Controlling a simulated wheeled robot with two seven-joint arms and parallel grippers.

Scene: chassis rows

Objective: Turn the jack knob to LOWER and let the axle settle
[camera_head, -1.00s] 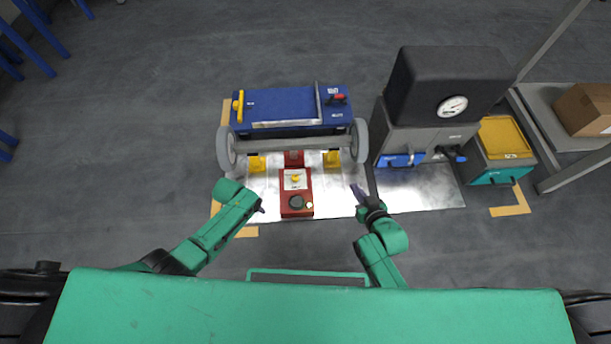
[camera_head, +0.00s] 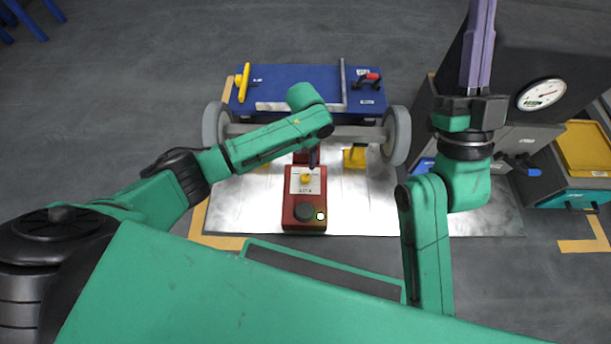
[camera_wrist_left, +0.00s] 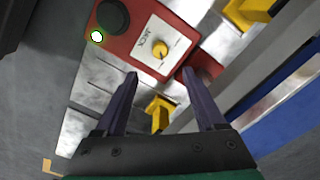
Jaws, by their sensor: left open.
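The red jack box (camera_head: 290,221) stands on a shiny metal plate in front of the axle. Its yellow knob (camera_head: 306,178) sits on a white label panel marked JACK; the knob also shows in the left wrist view (camera_wrist_left: 159,50). The knob's setting is too small to read. The grey axle (camera_head: 358,132) runs between two grey wheels (camera_head: 397,135). My left gripper (camera_head: 314,157) points down near the knob; in the left wrist view it is open and empty (camera_wrist_left: 160,73), with the knob just beyond its fingertips. My right gripper (camera_head: 480,20) is raised at the upper right, away from the jack.
A yellow stand (camera_head: 355,157) is under the axle. A blue bench-like chassis (camera_head: 300,82) lies behind it. A dark machine with a gauge (camera_head: 541,95) and a teal bin with a yellow top (camera_head: 585,150) stand at right.

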